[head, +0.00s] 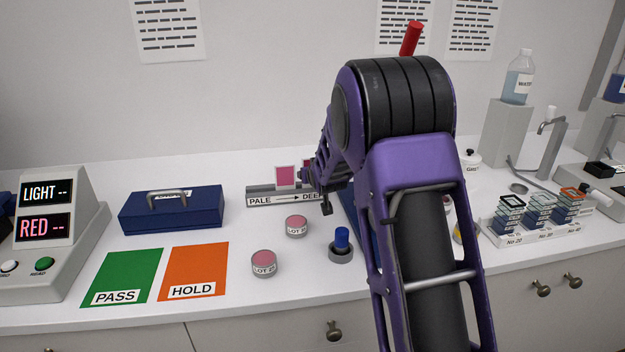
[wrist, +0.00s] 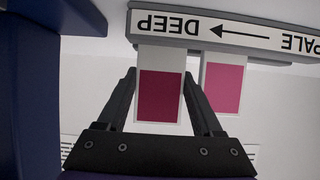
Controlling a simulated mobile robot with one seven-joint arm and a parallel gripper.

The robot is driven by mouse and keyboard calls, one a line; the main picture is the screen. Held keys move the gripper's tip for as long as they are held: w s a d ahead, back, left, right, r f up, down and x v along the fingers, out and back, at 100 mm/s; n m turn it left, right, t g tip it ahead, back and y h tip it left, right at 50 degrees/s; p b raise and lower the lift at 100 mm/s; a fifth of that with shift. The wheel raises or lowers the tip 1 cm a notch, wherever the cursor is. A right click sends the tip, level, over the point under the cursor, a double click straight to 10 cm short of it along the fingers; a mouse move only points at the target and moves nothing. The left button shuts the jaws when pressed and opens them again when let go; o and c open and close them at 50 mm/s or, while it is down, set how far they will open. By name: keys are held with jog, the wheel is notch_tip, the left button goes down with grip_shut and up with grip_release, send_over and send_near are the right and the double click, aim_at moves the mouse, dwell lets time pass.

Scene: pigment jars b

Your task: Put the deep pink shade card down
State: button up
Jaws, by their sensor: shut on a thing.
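The deep pink shade card (wrist: 160,97) is white with a dark pink patch. In the wrist view, which is upside down, it sits between the two fingers of my gripper (wrist: 160,76), which is shut on it. Its lower edge meets the card rack (wrist: 290,42) at the DEEP end; I cannot tell whether it rests in the rack. In the head view the rack (head: 262,199) stands at the back of the counter, and my arm hides most of the held card. A lighter pink card (head: 285,176) stands in the rack beside it, also in the wrist view (wrist: 223,88).
Two pink jars (head: 264,263) (head: 297,226) and a blue-topped item (head: 341,243) stand in front of the rack. A blue toolbox (head: 172,210) is to the left. Green PASS (head: 125,272) and orange HOLD (head: 195,268) mats lie clear. Stacked samples (head: 541,212) stand right.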

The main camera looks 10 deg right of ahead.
jog(key=shift+f, duration=0.6)
jog(key=shift+f, duration=0.2)
jog(key=o, duration=1.2)
jog(key=shift+r, duration=0.1)
jog(key=shift+r, duration=0.15)
jog(key=v, duration=1.2)
